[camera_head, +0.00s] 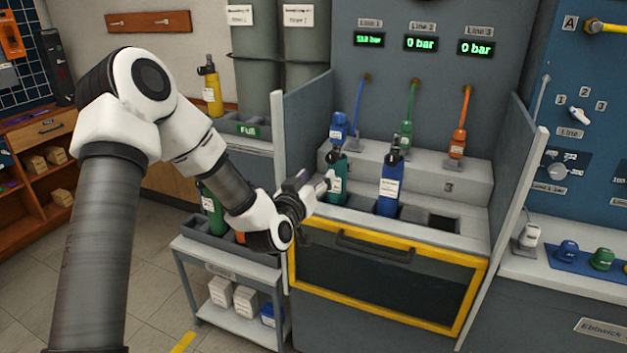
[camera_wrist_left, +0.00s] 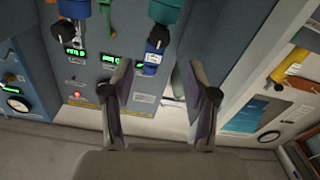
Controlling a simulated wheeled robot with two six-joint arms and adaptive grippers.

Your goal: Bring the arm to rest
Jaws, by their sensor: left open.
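My left arm comes in from the left in the head view and reaches to the front of the test bench (camera_head: 470,232). Its gripper (camera_head: 322,186) is beside a green cylinder (camera_head: 337,165) in the bench's left slot; I cannot tell whether they touch. In the left wrist view the two fingers (camera_wrist_left: 160,98) stand wide apart with nothing gripped between them. A blue regulator (camera_head: 338,128) is above the green cylinder. A blue cylinder (camera_head: 388,190) stands in the middle slot. The right gripper does not show.
Side panels (camera_head: 308,125) flank the bench. A green regulator (camera_head: 406,135) and an orange regulator (camera_head: 457,145) are at the back. A cart (camera_head: 225,262) with cylinders stands below my left forearm. The line 1 display (camera_head: 369,39) reads above zero; lines 2 and 3 read 0 bar.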

